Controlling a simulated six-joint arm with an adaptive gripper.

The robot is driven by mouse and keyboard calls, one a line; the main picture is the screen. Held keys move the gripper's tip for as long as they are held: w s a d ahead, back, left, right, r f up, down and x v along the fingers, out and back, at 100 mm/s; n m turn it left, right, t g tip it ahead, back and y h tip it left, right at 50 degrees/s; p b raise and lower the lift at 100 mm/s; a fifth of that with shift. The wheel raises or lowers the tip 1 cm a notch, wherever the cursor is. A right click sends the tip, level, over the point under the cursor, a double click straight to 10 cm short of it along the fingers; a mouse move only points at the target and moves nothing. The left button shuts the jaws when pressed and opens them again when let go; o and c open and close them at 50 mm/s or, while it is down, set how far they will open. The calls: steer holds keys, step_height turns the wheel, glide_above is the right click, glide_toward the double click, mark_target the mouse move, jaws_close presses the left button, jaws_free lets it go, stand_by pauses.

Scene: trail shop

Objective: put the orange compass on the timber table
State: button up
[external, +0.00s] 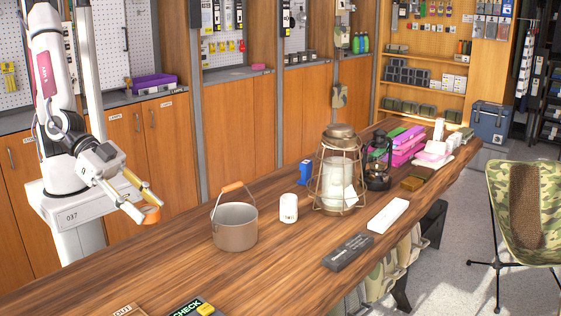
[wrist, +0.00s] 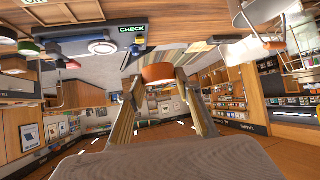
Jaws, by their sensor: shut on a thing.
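The orange compass (external: 151,214) is held between the fingertips of my gripper (external: 148,205) at the left, beside the near-left part of the timber table (external: 160,262). In the external view it appears near the table's back edge, and I cannot tell its exact height. In the wrist view the orange compass (wrist: 157,74) sits between the two fingertips of my gripper (wrist: 156,84), which are shut on it. The compass's face is not clear in either view.
On the table stand a pot (external: 235,228) with a raised handle, a white mug (external: 288,208), a large lantern (external: 338,180), a dark block (external: 347,252) and a CHECK sign (external: 190,309). The table's left stretch between the pot and the signs is clear.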

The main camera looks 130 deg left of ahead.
steer(key=w+d+f+m, duration=0.1)
steer(key=w+d+f, duration=0.1)
steer(key=w+d, duration=0.5)
steer(key=w+d+f+m+h, duration=0.1)
steer(key=w+d+f, duration=0.1)
steer(key=w+d, duration=0.5)
steer(key=w+d+f+h, duration=0.1)
steer(key=w+d+f, duration=0.1)
steer(key=w+d, duration=0.6)
steer(key=shift+w+d+f+m, duration=0.1)
steer(key=shift+d+m, duration=0.15)
steer(key=shift+m, duration=0.15)
steer(key=w+d+f+h, duration=0.1)
steer(key=w+d+f, duration=0.1)
steer(key=d, duration=0.3)
steer(key=w+d+f+m+h, duration=0.1)
steer(key=w+d, duration=0.1)
steer(key=d, duration=0.3)
steer(key=shift+f+t, duration=0.3)
steer(key=shift+f, duration=0.1)
steer(key=shift+f, duration=0.15)
steer(key=shift+f, duration=3.2)
steer(key=shift+s+f, duration=0.1)
steer(key=shift+f, duration=0.25)
steer(key=o, duration=1.3)
steer(key=shift+c, duration=0.2)
